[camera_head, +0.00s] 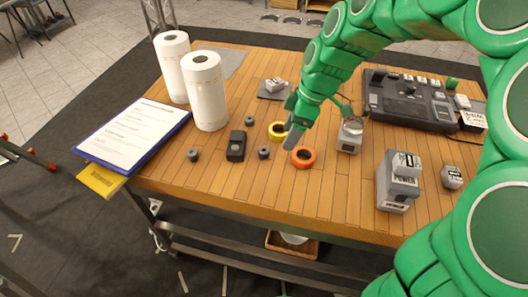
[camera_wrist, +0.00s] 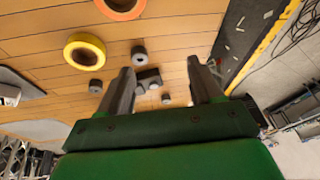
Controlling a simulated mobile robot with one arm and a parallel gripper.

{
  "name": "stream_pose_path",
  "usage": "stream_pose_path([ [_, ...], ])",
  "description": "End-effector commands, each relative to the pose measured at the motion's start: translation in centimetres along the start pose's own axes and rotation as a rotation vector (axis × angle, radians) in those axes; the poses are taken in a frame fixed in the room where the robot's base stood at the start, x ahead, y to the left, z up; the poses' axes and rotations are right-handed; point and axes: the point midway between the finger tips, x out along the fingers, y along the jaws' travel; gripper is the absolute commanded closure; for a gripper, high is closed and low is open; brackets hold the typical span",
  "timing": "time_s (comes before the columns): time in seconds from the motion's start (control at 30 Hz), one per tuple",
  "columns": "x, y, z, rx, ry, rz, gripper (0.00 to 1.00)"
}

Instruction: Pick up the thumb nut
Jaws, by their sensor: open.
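Several small dark grey round pieces that look like thumb nuts lie on the wooden table; I cannot tell which one is meant. In the head view one (camera_head: 264,153) is right of a black box, one (camera_head: 193,155) is left of it, and one (camera_head: 249,121) lies farther back. In the wrist view one (camera_wrist: 138,55) shows a hole, with others (camera_wrist: 95,86) and (camera_wrist: 166,98) beyond. My gripper (camera_wrist: 160,68) is open and empty above the table. In the head view my gripper (camera_head: 297,130) is over the yellow and orange rings, right of the nuts.
A yellow ring (camera_head: 276,130) and an orange ring (camera_head: 303,157) lie near my gripper. The black box (camera_head: 236,146) stands among the nuts. Paper rolls (camera_head: 206,92) and a clipboard (camera_head: 132,136) are left. Grey boxes (camera_head: 397,184) and a dark console (camera_head: 405,103) are right.

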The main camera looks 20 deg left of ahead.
Motion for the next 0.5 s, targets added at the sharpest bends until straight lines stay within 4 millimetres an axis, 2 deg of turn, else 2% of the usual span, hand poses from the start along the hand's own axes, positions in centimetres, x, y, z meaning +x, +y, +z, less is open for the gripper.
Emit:
stream_pose_path([
  [0.1, 1.5, 2.3, -1.3, -0.117, 0.023, -0.003, 0.35],
  [0.2, 2.5, 3.7, -2.1, -0.200, 0.037, -0.001, 0.35],
  [0.33, 3.5, 4.8, -2.8, -0.269, 0.047, -0.001, 0.35],
  [0.5, 4.3, 5.3, -3.0, -0.300, 0.052, 0.000, 0.35],
])
